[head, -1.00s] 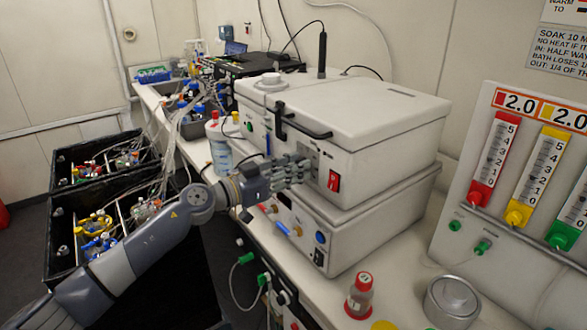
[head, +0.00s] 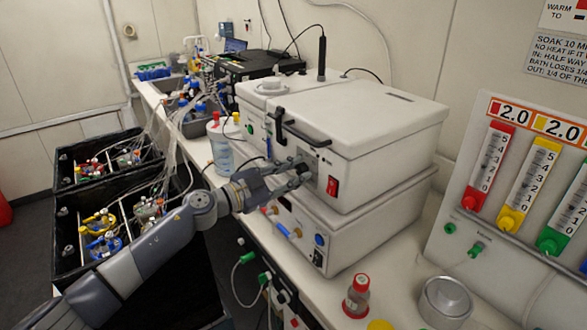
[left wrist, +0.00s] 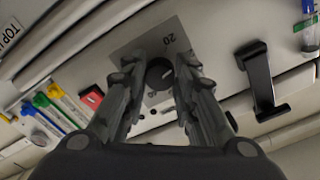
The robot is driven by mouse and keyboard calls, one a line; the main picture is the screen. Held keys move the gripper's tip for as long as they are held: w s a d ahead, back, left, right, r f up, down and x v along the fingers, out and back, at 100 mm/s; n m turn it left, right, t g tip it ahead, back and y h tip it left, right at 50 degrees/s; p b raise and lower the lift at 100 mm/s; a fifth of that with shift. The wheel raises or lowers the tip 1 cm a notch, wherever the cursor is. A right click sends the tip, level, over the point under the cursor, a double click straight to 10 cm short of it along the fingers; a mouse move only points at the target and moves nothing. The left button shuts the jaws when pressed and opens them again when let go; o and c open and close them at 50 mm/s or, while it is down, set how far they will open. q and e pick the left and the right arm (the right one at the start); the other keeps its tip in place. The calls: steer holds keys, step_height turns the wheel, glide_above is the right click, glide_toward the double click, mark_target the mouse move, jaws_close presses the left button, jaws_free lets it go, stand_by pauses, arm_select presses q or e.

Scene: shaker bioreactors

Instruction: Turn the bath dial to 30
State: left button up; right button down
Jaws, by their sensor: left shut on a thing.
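The bath dial (left wrist: 160,73) is a dark round knob with a pale pointer line on a grey plate with a "20" (left wrist: 168,41) printed by it. The plate is on the front of the white bath box (head: 400,140), left of a red switch (head: 333,186). My left gripper (head: 300,170) reaches the plate from the left and hides most of the dial in the head view. In the left wrist view its two fingers (left wrist: 158,82) stand on either side of the dial and are shut on it. I cannot read the setting exactly. My right gripper is not in view.
A black handle (left wrist: 261,80) juts from the box beside the dial. A red-capped bottle (head: 357,297) and a metal pot (head: 446,303) stand on the bench in front. A board of coloured gauges (head: 530,180) is at right. Black crates (head: 62,228) stand at left.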

arm_select(q)
steer(key=m, duration=0.2)
steer(key=shift+m, duration=0.4)
steer(key=m, duration=0.2)
steer(key=shift+m, duration=0.4)
steer(key=m, duration=0.5)
steer(key=shift+b, duration=0.35)
steer(key=shift+m, duration=0.3)
steer(key=o, duration=1.1)
